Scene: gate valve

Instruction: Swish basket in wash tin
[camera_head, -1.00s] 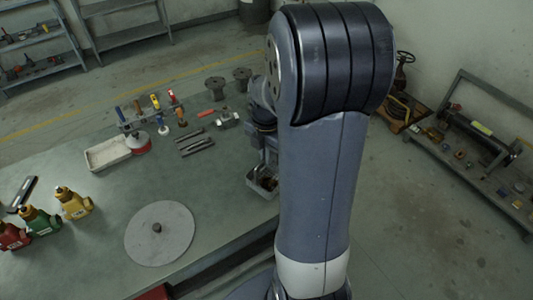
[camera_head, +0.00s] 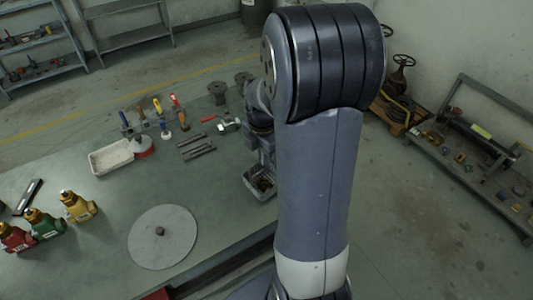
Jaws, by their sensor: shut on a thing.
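A small grey metal tin (camera_head: 249,185) sits at the bench's right side, just left of my upright arm link, with dark brownish contents inside. I take it as the wash tin. My gripper (camera_head: 266,164) points down over the tin, partly hidden by my own arm. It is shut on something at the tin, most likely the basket. The basket's outline does not show clearly, so its depth in the tin cannot be told.
A white tray (camera_head: 98,164) and a tool rack (camera_head: 146,125) stand on the green bench (camera_head: 90,258). Several bottles (camera_head: 78,207) stand at left, and a round grey disc (camera_head: 163,250) lies near the front edge. Metal bars (camera_head: 197,150) lie left of my gripper.

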